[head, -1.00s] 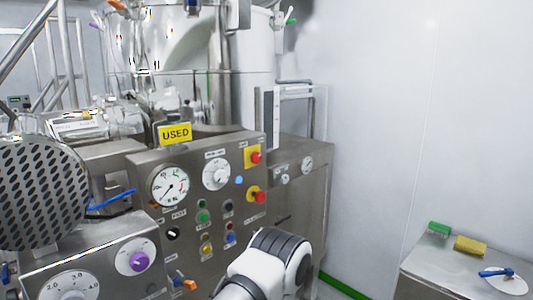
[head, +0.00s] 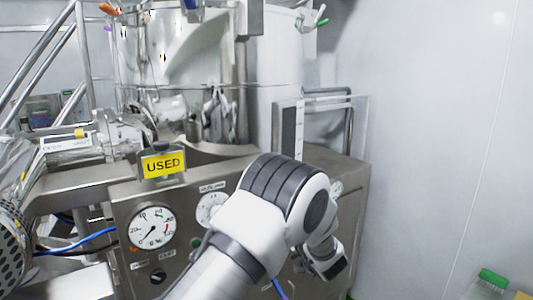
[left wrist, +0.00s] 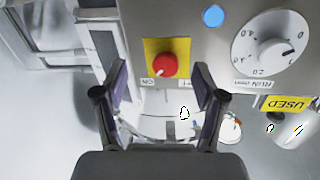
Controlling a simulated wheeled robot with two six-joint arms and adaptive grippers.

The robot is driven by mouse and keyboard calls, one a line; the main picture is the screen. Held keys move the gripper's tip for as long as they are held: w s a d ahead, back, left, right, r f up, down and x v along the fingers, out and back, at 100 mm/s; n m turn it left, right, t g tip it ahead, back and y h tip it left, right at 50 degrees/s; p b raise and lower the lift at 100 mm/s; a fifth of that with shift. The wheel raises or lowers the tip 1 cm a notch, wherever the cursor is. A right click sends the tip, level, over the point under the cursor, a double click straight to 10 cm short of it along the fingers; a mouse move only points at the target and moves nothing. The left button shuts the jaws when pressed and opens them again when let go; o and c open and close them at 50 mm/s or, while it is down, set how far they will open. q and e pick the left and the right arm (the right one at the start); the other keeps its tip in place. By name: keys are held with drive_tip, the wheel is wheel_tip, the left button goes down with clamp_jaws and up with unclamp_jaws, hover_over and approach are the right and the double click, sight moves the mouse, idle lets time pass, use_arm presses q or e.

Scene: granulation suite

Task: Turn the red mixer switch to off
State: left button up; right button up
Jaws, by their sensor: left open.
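The red mixer switch (left wrist: 164,65) is a round red knob on a yellow plate (left wrist: 181,49) in the left wrist view. Its pale pointer mark faces lower left, toward the label at the plate's lower-left corner; another label sits at the lower right. My left gripper (left wrist: 161,80) is open, its two fingers on either side of the knob in the picture, apart from it; the depth between them is unclear. In the head view my left arm covers the switch, and the fingertips are hidden. My right gripper is not in view.
A steel control panel (head: 123,211) carries a gauge (head: 152,228), a white dial (head: 210,208) and a yellow USED sign (head: 163,164) on top. The left wrist view shows a blue button (left wrist: 213,16) and white dial beside the switch. A pale wall (head: 440,120) stands at right.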

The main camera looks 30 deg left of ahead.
use_arm(q)
wheel_tip(320, 180, up, 5)
drive_tip(key=n+g+y+b, duration=0.2)
drive_tip(key=n, duration=0.1)
drive_tip(key=w+f+p+x, duration=0.1)
drive_tip(key=p+x, duration=0.2)
drive_tip(key=x, duration=0.5)
drive_tip(key=shift+f+g, duration=0.2)
drive_tip(key=shift+g, duration=0.1)
drive_tip(key=shift+d, duration=0.1)
drive_tip(key=c, duration=0.5)
drive_tip(key=shift+r, duration=0.1)
drive_tip(key=c, duration=0.6)
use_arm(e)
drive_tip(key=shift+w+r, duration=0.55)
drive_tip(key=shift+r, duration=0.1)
